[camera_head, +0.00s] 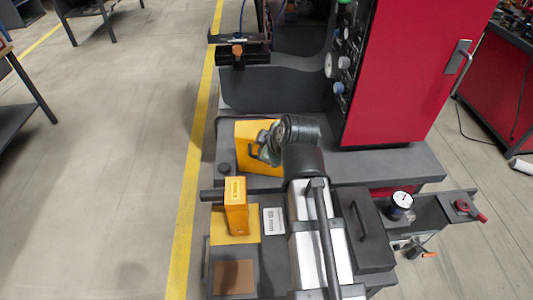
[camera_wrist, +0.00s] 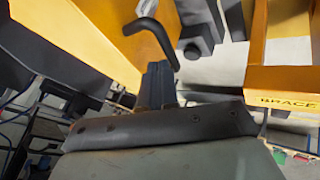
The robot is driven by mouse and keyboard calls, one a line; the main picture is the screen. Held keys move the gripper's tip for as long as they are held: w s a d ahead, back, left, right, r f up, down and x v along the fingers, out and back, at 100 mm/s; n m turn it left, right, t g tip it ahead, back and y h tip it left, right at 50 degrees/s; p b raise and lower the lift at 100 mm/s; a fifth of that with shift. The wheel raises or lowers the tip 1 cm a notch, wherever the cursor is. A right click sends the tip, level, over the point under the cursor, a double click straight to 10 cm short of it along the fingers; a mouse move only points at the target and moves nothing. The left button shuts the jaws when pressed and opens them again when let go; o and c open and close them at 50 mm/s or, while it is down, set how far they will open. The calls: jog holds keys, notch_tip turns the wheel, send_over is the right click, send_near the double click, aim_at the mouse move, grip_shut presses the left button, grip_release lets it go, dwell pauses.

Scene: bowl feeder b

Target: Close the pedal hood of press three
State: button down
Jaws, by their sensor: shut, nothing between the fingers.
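A yellow panel (camera_head: 246,138) with a dark handle stands on the dark ledge in front of the red cabinet; it looks like the pedal hood, but I read no press number on it. In the wrist view the large yellow surface (camera_wrist: 105,30) carries a bent black handle (camera_wrist: 152,36). My gripper (camera_head: 262,150) is at the panel's right side in the head view and partly covers it. In the wrist view my gripper's fingers (camera_wrist: 158,82) are together, with nothing held, close below the handle's end. I cannot tell whether they touch it.
A yellow block (camera_head: 236,208) with a lettered label stands in front of the panel; its lettering shows in the wrist view at right. A red cabinet (camera_head: 405,70) stands behind. A dial gauge (camera_head: 402,200) and red-handled clamp (camera_head: 470,212) are at right.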

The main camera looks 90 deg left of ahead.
aim_at(260, 127)
jog(key=shift+w+a, duration=0.25)
jog(key=shift+a, duration=0.6)
jog(key=shift+r, duration=0.1)
jog(key=a+r+h, duration=0.1)
jog(key=a, duration=0.1)
jog(key=a+r+h, duration=0.1)
jog(key=a, duration=0.1)
jog(key=a+r+h, duration=0.1)
jog(key=a, duration=0.1)
jog(key=shift+a, duration=0.25)
jog(key=a+h, duration=0.2)
jog(key=a, duration=1.3)
jog(key=shift+m, duration=0.3)
jog(key=shift+a+f, duration=5.15)
jog(key=shift+f, duration=0.2)
jog(key=shift+r, duration=0.15)
